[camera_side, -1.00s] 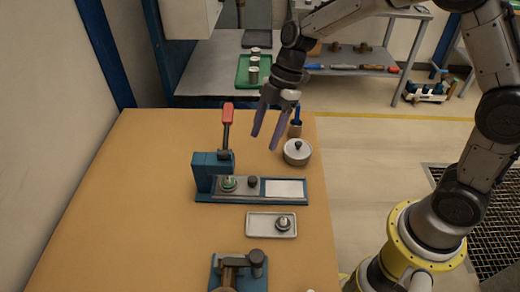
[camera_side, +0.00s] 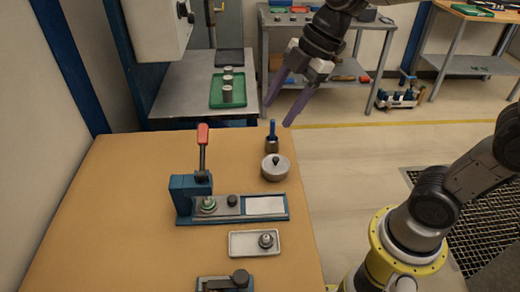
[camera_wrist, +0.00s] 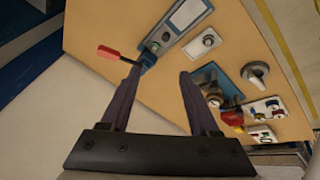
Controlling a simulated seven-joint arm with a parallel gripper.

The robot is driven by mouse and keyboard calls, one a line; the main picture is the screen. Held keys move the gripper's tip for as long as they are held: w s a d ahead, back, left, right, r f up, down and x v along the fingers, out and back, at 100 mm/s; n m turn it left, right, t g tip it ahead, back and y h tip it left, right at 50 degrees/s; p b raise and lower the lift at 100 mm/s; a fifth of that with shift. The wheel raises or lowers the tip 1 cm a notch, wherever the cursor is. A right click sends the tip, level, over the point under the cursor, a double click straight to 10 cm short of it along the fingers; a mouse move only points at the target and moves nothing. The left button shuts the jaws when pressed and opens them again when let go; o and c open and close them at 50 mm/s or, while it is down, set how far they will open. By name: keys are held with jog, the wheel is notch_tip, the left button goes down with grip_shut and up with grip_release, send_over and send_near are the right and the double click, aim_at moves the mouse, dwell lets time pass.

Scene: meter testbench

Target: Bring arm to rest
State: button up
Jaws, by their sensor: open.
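My gripper (camera_side: 281,106) is open and empty in the side view. It hangs in the air above the far right edge of the wooden table (camera_side: 120,220), higher than everything on it. In the wrist view my gripper (camera_wrist: 160,82) shows two dark fingers spread apart with nothing between them. The blue test fixture (camera_side: 187,197) stands on the table with its red-handled lever (camera_side: 203,140) upright. A round green-rimmed part (camera_side: 208,204) sits on the fixture's bed. The fixture also shows in the wrist view (camera_wrist: 150,57), beyond the fingers.
A lidded metal pot (camera_side: 275,172) and a cup with a blue-handled tool (camera_side: 272,142) stand near the table's right edge. A white tray (camera_side: 240,250) holds a small metal part. A second blue device (camera_side: 215,284) is at the front. A green tray (camera_side: 222,103) with cans lies on the back bench.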

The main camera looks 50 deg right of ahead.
jog(key=s+d+f+m+t+h, duration=0.1)
jog(key=s+d+m, duration=0.2)
jog(key=s+m, duration=0.4)
jog(key=s+d+f+m+t+h, duration=0.1)
jog(key=s+d+m, duration=0.3)
jog(key=s+m, duration=0.4)
jog(key=shift+s+f+m+h, duration=0.2)
jog(key=shift+m+h, duration=0.4)
jog(key=shift+h, duration=0.2)
